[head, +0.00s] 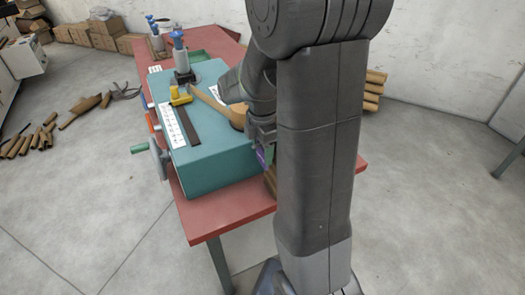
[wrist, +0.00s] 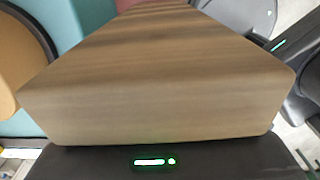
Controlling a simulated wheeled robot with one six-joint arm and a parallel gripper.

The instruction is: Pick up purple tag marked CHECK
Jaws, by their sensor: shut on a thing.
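My gripper (head: 262,130) is at the right side of the teal machine box, partly hidden behind my arm. A small purple patch (head: 262,157) shows just below it; no lettering can be read, and I cannot tell whether it is the CHECK tag. In the wrist view a brown wood-grained block (wrist: 155,95) fills the middle, right in front of my gripper's dark body, and runs away from the camera. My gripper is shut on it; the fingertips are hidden.
The teal box (head: 225,168) stands on a red table (head: 232,212), with a green-handled crank (head: 150,150) at its left. A blue-topped post (head: 180,55) and a yellow piece (head: 180,95) are on top. Brown tubes (head: 75,110) lie on the floor at left.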

